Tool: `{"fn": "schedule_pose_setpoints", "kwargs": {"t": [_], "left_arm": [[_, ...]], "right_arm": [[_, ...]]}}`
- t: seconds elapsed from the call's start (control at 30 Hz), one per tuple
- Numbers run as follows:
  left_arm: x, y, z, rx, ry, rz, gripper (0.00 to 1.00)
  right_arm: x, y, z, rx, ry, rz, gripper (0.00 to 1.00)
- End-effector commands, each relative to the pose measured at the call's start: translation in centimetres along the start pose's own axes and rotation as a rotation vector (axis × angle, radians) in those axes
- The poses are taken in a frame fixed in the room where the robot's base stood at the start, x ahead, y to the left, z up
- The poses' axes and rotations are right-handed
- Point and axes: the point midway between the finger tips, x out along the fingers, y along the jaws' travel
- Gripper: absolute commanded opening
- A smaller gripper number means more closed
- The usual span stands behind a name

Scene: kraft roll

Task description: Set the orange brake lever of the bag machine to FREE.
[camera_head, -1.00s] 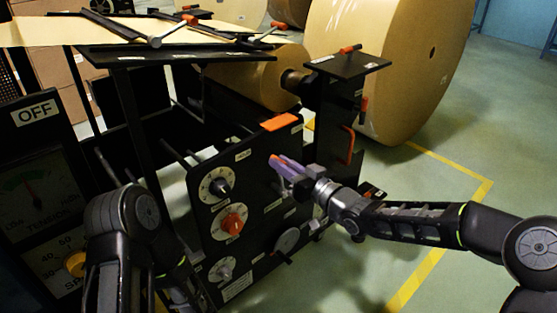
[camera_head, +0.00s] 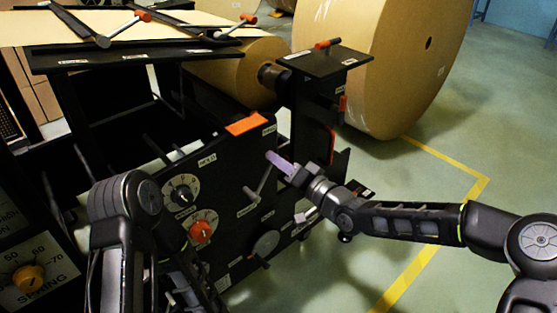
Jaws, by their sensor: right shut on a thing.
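The bag machine's black side panel (camera_head: 225,165) stands in the middle of the head view. The brake lever's grey arm (camera_head: 261,183) slants up and right from its pivot on this panel, away from the HOLD label (camera_head: 207,159). My right gripper (camera_head: 279,162), with purple fingers, is shut at the lever's upper end; the fingers hide the orange grip.
Dials with a white knob (camera_head: 182,195) and a red knob (camera_head: 201,232) sit left of the lever. An orange block (camera_head: 247,123) lies on the panel's top edge. A large kraft roll (camera_head: 375,65) stands behind. Green floor is open at the right.

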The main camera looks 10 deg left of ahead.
Motion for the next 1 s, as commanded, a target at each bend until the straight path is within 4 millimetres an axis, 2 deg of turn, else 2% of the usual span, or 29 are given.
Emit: {"fn": "schedule_pose_setpoints", "kwargs": {"t": [0.47, 0.5, 0.73, 1.0], "left_arm": [[0.10, -0.07, -0.06, -0.001, 0.001, 0.000, 0.36], [0.10, -0.07, -0.06, -0.001, 0.001, 0.000, 0.36], [0.09, -0.06, -0.05, 0.000, 0.001, 0.000, 0.36], [0.07, -0.04, -0.04, 0.000, 0.001, 0.000, 0.36]], "right_arm": [[-0.05, 0.38, 0.19, -0.003, -0.003, 0.005, 0.00], [-0.05, 0.39, 0.19, -0.003, -0.003, 0.005, 0.19], [-0.04, 0.31, 0.13, -0.003, -0.002, 0.003, 0.38], [-0.07, 0.24, 0.07, -0.003, -0.001, 0.002, 0.39]]}}
